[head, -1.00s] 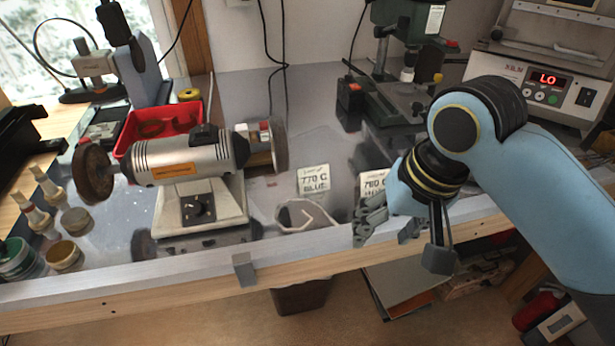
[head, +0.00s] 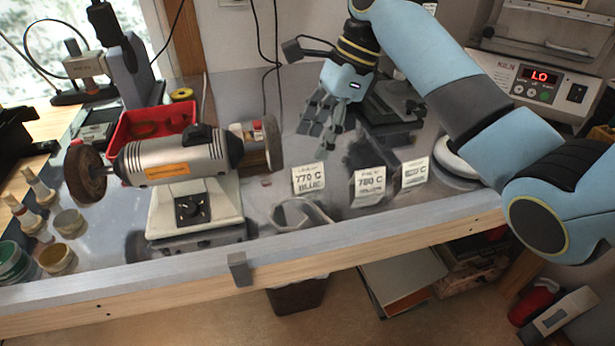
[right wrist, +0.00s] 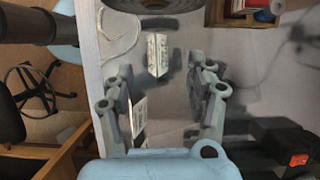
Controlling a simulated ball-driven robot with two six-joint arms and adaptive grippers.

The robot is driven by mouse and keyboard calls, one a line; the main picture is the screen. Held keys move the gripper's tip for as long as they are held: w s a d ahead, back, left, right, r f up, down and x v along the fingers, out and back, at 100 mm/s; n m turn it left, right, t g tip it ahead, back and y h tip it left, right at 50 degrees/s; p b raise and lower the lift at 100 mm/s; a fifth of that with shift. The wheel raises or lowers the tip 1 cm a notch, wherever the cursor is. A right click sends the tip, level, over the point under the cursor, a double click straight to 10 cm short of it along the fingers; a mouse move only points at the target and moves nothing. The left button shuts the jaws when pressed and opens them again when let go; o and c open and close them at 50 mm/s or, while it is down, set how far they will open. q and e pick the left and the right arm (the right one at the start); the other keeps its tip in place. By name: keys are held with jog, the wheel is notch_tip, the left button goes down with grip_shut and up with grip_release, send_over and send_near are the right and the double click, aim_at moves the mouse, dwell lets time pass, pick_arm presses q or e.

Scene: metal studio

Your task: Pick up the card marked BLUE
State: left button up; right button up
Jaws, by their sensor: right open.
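The card marked BLUE (head: 309,180) is a small white folded card reading 770 C, standing on the grey bench beside the grinder. My right gripper (head: 322,122) is open and empty, above and behind this card, fingers pointing down. In the right wrist view, what appears to be the same card (right wrist: 157,55) stands ahead, between the lines of the two open fingers (right wrist: 157,88), not touched. Its print is unreadable there. My left gripper is not in view.
A 780 C card (head: 369,187) and a third card (head: 414,172) stand to the right. The bench grinder (head: 180,158) is on the left. A shallow grey holder (head: 300,214) lies in front of the BLUE card. A drill stand (head: 390,126) is behind the gripper.

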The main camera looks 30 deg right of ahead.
aim_at(308, 171)
jog(key=shift+x, duration=1.05)
jog(key=x, duration=0.5)
jog(key=shift+s+d+f, duration=0.2)
jog(key=shift+s+f, duration=0.05)
jog(key=shift+s, duration=0.05)
jog(key=c, duration=0.8)
